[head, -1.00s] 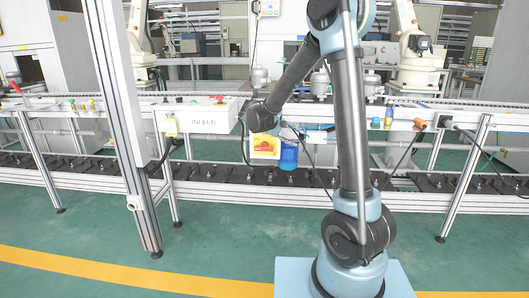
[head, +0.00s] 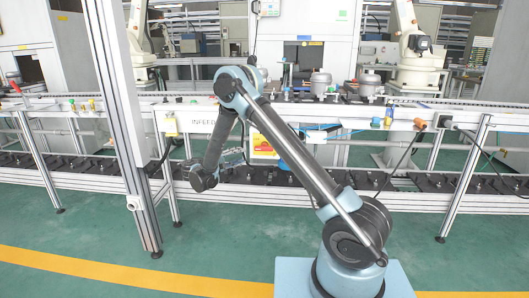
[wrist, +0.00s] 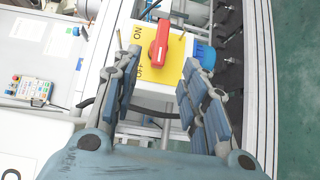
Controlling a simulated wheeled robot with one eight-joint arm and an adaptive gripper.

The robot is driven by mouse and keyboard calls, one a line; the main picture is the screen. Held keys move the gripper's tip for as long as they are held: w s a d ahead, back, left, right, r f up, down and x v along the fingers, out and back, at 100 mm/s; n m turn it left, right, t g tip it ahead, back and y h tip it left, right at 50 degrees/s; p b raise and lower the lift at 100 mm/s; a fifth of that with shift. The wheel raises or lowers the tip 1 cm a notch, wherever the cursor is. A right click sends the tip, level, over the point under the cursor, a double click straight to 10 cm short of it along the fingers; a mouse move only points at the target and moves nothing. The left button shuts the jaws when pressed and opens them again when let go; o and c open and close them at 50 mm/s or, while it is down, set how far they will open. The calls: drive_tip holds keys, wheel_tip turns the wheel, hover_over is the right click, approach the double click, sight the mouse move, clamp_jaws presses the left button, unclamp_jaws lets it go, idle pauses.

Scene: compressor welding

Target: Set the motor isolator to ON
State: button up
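The motor isolator is a box with a yellow face plate (wrist: 181,47) and a red rotary handle (wrist: 160,42), seen close up in the wrist view. The handle lies roughly up-down in that picture. Lettering to its left reads like an inverted "ON", with a second mark lower down that I cannot read surely. My gripper (wrist: 160,68) is open, with its two fingers spread below and to either side of the handle, nothing between them. I cannot tell whether they touch the box. In the head view the isolator (head: 262,146) is partly hidden behind my arm.
A blue motor (wrist: 204,54) sits right beside the isolator. The conveyor frame's aluminium rail (wrist: 262,90) runs along the right. A panel with buttons (wrist: 32,90) lies to the left. In the head view, a frame post (head: 122,120) stands left of my arm.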

sight(262, 149)
drive_tip(key=x, duration=1.6)
drive_tip(key=shift+w+f, duration=0.1)
drive_tip(key=shift+w, duration=0.15)
